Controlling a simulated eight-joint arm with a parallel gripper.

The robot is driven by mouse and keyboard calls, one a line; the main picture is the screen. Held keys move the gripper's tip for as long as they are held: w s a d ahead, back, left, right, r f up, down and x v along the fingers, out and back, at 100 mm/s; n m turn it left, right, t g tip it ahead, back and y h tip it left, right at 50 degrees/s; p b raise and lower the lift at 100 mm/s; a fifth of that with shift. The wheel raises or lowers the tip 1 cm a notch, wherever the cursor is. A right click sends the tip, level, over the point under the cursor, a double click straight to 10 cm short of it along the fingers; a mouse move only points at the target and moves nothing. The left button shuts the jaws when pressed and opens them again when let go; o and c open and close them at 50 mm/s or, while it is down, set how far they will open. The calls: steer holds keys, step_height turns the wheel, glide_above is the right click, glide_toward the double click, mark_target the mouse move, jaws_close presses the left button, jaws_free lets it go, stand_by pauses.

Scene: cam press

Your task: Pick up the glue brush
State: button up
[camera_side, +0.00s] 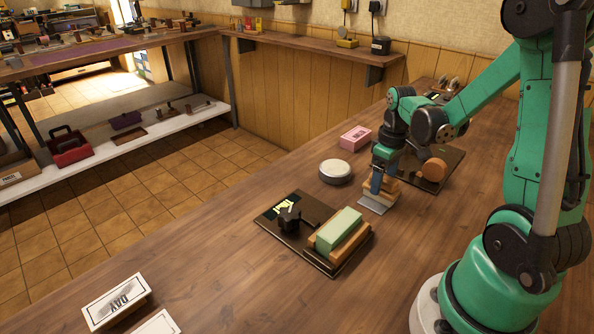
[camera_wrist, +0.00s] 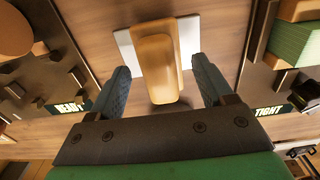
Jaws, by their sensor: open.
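A tool with a tan wooden handle and a flat pale base, which I take to be the glue brush (camera_side: 378,203), rests on the wooden bench in the side view. In the wrist view the brush (camera_wrist: 155,62) lies between my fingers, its handle running toward the palm and its pale base at the far end. My gripper (camera_side: 379,184) is pointed down at the handle. In the wrist view my gripper (camera_wrist: 160,78) is open, one finger on each side of the handle with a visible gap on both sides.
A dark plate (camera_side: 268,222) with a green block (camera_side: 339,229) and a black knob (camera_side: 289,219) stands in front. Another dark plate (camera_side: 450,158) with a round wooden piece (camera_side: 434,170) is behind. A round white-topped tin (camera_side: 335,170) and pink box (camera_side: 356,138) are nearby.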

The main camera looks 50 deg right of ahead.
mark_target(385, 176)
jaws_close()
stand_by(0.3)
step_height(385, 176, up, 20)
stand_by(0.7)
steer(key=c, duration=0.9)
jaws_free()
jaws_close()
